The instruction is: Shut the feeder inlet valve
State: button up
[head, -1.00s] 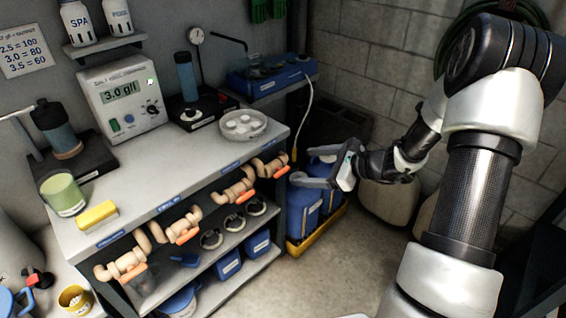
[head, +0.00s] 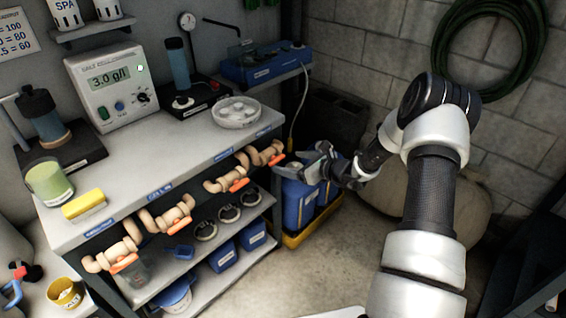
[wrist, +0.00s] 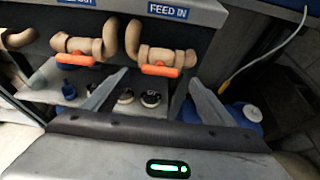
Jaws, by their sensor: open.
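The feeder inlet valve (head: 264,148) is the rightmost of several beige pipe valves under the bench top's front edge. In the wrist view the valve (wrist: 178,54) hangs below a blue "FEED IN" label (wrist: 169,10). Its orange handle (wrist: 160,71) lies sideways, along the pipe, and it also shows in the head view (head: 277,159). My gripper (head: 303,160) is open and empty, just right of the handle in the head view. In the wrist view its fingers (wrist: 159,77) spread on either side of the handle, apparently short of it. No contact shows.
Similar orange-handled valves, one of them in the wrist view (wrist: 76,47), line the edge to the left. Blue jugs (head: 297,200) stand in a yellow tray below my gripper. A white cable (wrist: 264,48) hangs at right.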

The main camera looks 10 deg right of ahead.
aim_at(279, 160)
jog(key=shift+x, duration=2.25)
jog(key=shift+c, duration=0.3)
jog(key=c, duration=1)
